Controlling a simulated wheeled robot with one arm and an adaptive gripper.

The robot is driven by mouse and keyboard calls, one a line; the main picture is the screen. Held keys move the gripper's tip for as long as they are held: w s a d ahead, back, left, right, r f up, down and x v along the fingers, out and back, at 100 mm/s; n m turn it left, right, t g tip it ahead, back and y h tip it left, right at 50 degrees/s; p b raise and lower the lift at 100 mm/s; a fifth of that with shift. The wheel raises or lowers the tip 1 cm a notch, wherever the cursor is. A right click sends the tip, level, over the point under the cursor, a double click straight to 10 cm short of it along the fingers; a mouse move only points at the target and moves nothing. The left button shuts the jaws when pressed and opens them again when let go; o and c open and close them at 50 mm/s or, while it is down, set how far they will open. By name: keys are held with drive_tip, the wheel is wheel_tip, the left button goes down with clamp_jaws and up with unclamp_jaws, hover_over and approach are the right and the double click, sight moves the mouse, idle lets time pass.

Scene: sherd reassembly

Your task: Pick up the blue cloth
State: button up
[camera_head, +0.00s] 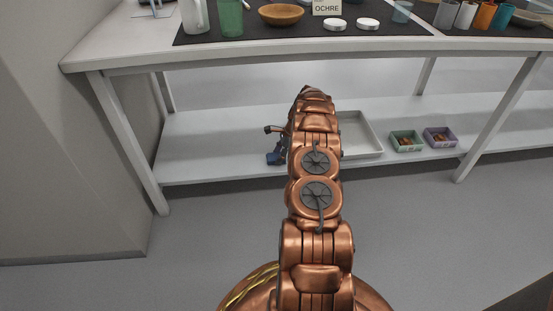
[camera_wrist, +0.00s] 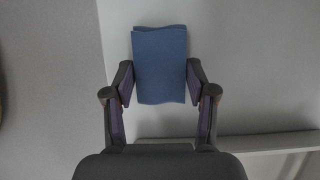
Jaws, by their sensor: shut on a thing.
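The blue cloth (camera_wrist: 160,65) is a folded rectangle held between the fingers of my gripper (camera_wrist: 160,84) in the wrist view. A finger presses on each of its sides. In the head view a small part of the blue cloth (camera_head: 274,158) shows left of my arm, near the front edge of the lower shelf. My gripper (camera_head: 277,146) is mostly hidden behind my arm there. I cannot tell whether the cloth touches the shelf.
A white tray (camera_head: 361,151), a green box (camera_head: 406,147) and a purple box (camera_head: 440,144) stand on the lower shelf (camera_head: 210,150), right of my arm. The tabletop (camera_head: 120,45) overhangs it, carrying cups, a wooden bowl (camera_head: 281,15) and an OCHRE sign (camera_head: 327,8). Table legs stand either side.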

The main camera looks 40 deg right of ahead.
sight(274, 157)
drive_tip(key=shift+r+p, duration=0.35)
drive_tip(key=shift+r, duration=0.15)
wheel_tip(274, 157, up, 3)
drive_tip(key=shift+r+p, duration=0.1)
drive_tip(key=shift+p, duration=0.9)
drive_tip(key=shift+s+a+f, duration=0.15)
drive_tip(key=shift+s+f, duration=0.1)
drive_tip(key=shift+s, duration=0.55)
drive_tip(key=shift+s+r, duration=0.15)
drive_tip(key=shift+s, duration=0.2)
drive_tip(key=s+a+r+p, duration=0.1)
drive_tip(key=s+p, duration=0.3)
drive_tip(key=s, duration=0.9)
drive_tip(key=shift+s+a+p, duration=0.3)
drive_tip(key=shift+a+p, duration=0.1)
drive_tip(key=shift+a, duration=0.1)
